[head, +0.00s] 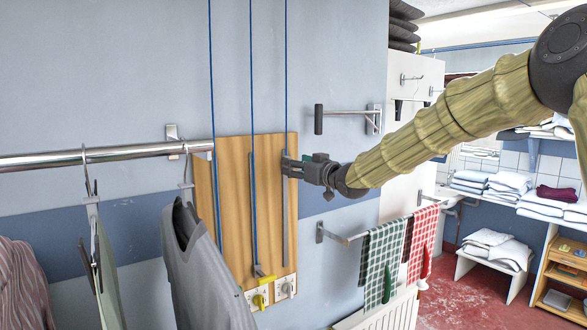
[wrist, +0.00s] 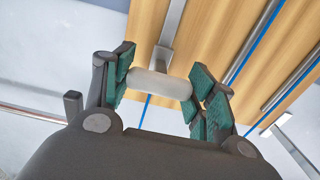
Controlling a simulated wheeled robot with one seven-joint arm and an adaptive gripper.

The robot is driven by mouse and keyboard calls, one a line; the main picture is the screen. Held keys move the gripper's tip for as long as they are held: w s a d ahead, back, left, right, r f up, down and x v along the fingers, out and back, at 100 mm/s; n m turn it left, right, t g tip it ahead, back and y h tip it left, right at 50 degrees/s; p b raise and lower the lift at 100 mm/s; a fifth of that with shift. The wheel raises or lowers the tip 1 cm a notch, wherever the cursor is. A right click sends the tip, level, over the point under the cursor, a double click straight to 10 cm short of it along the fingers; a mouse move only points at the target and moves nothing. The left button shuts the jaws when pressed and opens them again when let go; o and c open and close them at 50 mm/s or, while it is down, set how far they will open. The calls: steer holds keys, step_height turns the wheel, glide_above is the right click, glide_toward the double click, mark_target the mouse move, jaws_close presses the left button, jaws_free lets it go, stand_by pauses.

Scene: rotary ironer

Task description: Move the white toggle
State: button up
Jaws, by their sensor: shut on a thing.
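The white toggle (wrist: 162,84) is a pale, rounded bar in the wrist view, beside a metal rail on the wooden board. It lies crosswise between the green-padded fingers of my gripper (wrist: 162,78), one finger at each end, and my gripper is shut on it. A blue cord runs down from near the toggle. In the head view my gripper (head: 289,165) is at the right edge of the wooden board (head: 233,190), by the rightmost blue cord, and hides the toggle there.
A clothes rail (head: 110,152) with hanging garments is at left. Checked towels (head: 380,260) hang at right, below a wall bracket (head: 345,115).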

steer(key=shift+d+r, duration=0.1)
steer(key=shift+r, duration=0.3)
steer(key=o, duration=1.2)
steer(key=shift+c, duration=0.2)
steer(key=o, duration=0.3)
steer(key=shift+f, duration=0.1)
steer(key=shift+f, duration=0.1)
steer(key=v, duration=1.2)
